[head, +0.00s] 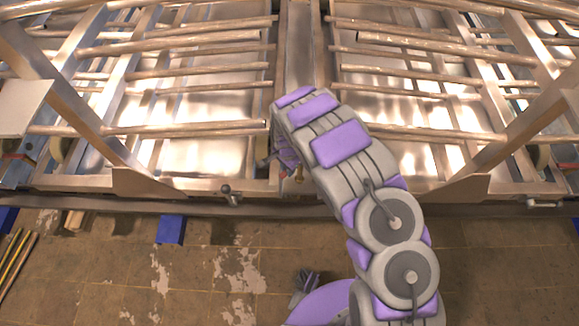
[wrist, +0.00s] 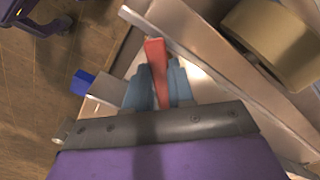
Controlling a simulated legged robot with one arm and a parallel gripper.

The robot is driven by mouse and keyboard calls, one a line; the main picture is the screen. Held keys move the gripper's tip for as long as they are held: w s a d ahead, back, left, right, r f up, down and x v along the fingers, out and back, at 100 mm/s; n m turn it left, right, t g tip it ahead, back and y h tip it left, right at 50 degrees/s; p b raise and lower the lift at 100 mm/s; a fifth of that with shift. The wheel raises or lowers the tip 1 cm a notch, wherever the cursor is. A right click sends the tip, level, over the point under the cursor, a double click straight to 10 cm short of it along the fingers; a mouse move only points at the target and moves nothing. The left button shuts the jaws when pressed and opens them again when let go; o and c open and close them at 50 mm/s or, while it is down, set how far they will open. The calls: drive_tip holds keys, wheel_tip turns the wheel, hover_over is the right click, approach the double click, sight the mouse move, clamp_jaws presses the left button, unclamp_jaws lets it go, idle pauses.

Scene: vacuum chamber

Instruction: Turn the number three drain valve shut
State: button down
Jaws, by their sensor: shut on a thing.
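A red handle (wrist: 155,52) stands between the blue-grey fingers of my gripper (wrist: 158,82) in the wrist view. My gripper is shut on it. The handle's far end sticks out past the fingertips, and its near part runs down to the gripper's dark plate. In the head view my gripper (head: 284,155) is at the frame's front beam, near the centre post, mostly hidden behind my arm. No valve number is readable, and the valve body is hidden.
A small dark lever (head: 230,194) sits on the front beam to the left, and another lever (head: 543,203) is at the far right. Metal pipes (head: 180,90) cross the frame. A blue block (head: 171,230) lies on the worn floor. A tan cylinder (wrist: 270,42) is beside the gripper.

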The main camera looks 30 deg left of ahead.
drive_tip(key=c, duration=1)
unclamp_jaws()
drive_tip(key=shift+a, duration=0.1)
drive_tip(key=shift+o, duration=0.2)
wheel_tip(320, 180, up, 12)
drive_tip(key=p, duration=0.2)
drive_tip(key=shift+f, duration=0.15)
drive_tip(key=shift+c, duration=0.2)
